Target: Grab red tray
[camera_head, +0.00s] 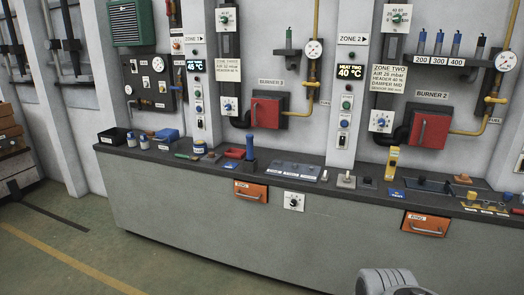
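A small red tray (234,153) sits on the dark top of the long grey bench, left of the picture's middle. It is small in this view, and I cannot tell what is in it. A blue upright cylinder (250,147) stands close to its right side. A grey rounded part of my arm shows at the bottom edge, right of the middle, well away from the red tray. My gripper's fingers are not in view.
The grey bench (200,195) runs along the wall. Orange drawers (251,191) stick out in front. The floor at left is clear.

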